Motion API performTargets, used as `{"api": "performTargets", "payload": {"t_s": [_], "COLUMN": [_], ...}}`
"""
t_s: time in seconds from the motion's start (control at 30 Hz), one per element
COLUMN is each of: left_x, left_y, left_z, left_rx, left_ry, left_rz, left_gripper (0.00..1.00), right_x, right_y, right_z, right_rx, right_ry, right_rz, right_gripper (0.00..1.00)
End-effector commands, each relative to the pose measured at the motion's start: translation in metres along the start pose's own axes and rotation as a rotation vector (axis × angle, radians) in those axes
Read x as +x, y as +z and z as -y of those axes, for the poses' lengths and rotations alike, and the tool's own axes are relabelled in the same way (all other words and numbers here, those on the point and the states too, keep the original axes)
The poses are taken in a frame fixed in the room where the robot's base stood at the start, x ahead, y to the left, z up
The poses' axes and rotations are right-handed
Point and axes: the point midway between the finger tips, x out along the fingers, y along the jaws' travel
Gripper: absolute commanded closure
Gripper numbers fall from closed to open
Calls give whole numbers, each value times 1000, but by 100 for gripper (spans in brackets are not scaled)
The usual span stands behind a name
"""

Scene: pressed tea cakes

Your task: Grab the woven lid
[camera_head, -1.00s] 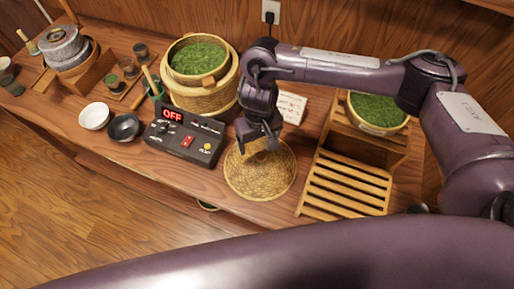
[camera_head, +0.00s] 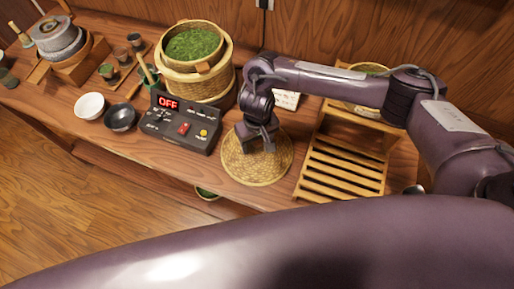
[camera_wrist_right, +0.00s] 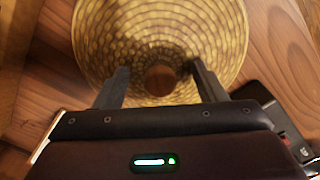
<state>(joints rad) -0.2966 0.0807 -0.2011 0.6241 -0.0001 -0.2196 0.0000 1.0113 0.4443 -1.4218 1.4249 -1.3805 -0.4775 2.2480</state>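The woven lid (camera_head: 258,172) is a round, tan, basket-weave disc lying on the wooden counter. It also shows in the right wrist view (camera_wrist_right: 160,30), with a round brown knob (camera_wrist_right: 160,80) at its middle. My right gripper (camera_head: 259,147) is over the lid, pointing down. In the wrist view its two fingers (camera_wrist_right: 160,84) are apart, one on each side of the knob, with gaps visible between. I cannot tell how far the fingertips are above the weave. My left gripper is not in view.
A black control box (camera_head: 180,127) reading OFF sits just left of the lid. A wooden slatted rack (camera_head: 343,167) stands close on the right. A bamboo steamer (camera_head: 196,82) with green leaves is behind. A white bowl (camera_head: 90,106) and black bowl (camera_head: 120,117) are further left.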

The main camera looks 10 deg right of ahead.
Motion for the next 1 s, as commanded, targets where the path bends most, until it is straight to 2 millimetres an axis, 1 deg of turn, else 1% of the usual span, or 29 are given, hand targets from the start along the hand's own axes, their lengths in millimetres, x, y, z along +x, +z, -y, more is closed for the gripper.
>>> {"api": "performTargets", "payload": {"t_s": [0.03,0.4,0.47,0.83,0.93,1.0], "left_x": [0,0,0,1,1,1], "left_y": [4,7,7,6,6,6], "left_z": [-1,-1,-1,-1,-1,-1], "left_rx": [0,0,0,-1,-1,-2], "left_ry": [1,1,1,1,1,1], "left_rz": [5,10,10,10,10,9], "left_gripper": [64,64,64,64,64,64], "right_x": [0,2,2,1,-5,-13], "right_y": [0,2,2,2,2,2], "right_z": [0,0,-1,-1,0,0], "right_rx": [0,1,1,0,1,0], "right_ry": [1,2,2,2,1,0], "right_rz": [0,3,4,6,5,4], "right_gripper": [45,94,100,100,100,100]}}
